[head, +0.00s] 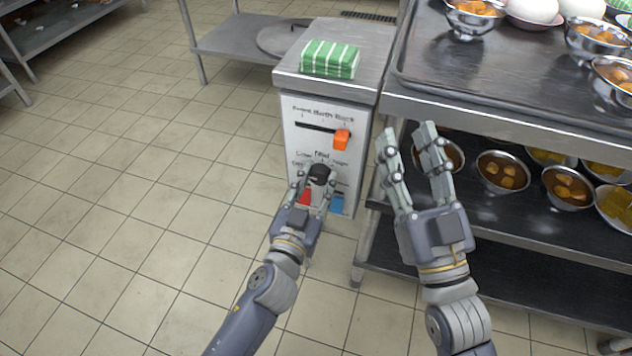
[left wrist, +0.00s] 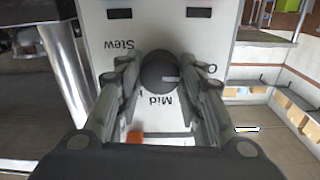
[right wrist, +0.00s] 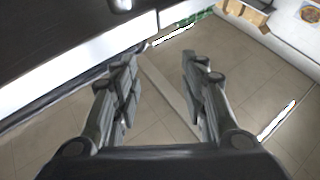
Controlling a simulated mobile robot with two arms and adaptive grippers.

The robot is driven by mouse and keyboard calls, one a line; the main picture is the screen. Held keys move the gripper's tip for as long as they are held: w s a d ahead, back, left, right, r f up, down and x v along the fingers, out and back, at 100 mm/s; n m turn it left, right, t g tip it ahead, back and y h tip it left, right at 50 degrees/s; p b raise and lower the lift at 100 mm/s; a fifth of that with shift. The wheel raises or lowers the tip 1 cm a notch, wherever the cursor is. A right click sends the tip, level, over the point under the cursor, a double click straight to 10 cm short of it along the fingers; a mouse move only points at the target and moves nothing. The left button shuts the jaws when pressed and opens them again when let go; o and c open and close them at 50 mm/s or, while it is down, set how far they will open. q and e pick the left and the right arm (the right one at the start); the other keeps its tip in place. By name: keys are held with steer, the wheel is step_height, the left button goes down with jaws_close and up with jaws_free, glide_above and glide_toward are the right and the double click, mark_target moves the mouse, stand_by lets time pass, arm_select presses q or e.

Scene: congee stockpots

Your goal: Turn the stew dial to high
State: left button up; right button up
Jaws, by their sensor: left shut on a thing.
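The round black dial (head: 319,174) is on the white front panel (head: 300,143) of a small steel cabinet, with printed labels around it. My left gripper (head: 312,184) is shut on the dial, one finger on each side.
A green striped cloth (head: 330,58) lies on top. A steel cart (head: 480,115) with several bowls stands right. Floor at left is clear.

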arm_select(q)
steer(key=shift+m, duration=0.7)
steer(key=m+p, duration=0.1)
steer(key=m, duration=0.5)
steer(key=shift+p, duration=0.35)
steer(key=m, duration=0.5)
steer(key=shift+m+p, duration=0.4)
steer(key=m, duration=0.3)
steer(key=shift+m, duration=0.3)
steer(key=m+p, duration=0.1)
steer(key=m, duration=0.2)
steer(key=shift+m, duration=0.3)
steer(key=m, duration=0.3)
steer(key=shift+p, duration=0.35)
steer(key=shift+m, duration=1.4)
arm_select(e)
steer(key=s+d+f+g+h, duration=0.2)
steer(key=f+g, duration=0.4)
steer(key=f, duration=0.4)
steer(key=s+d+f+g+h, duration=0.2)
steer(key=f+g, duration=0.5)
steer(key=f, duration=0.4)
steer(key=shift+s+f+m, duration=0.15)
steer(key=shift+f+m, duration=0.05)
steer(key=shift+m, duration=0.1)
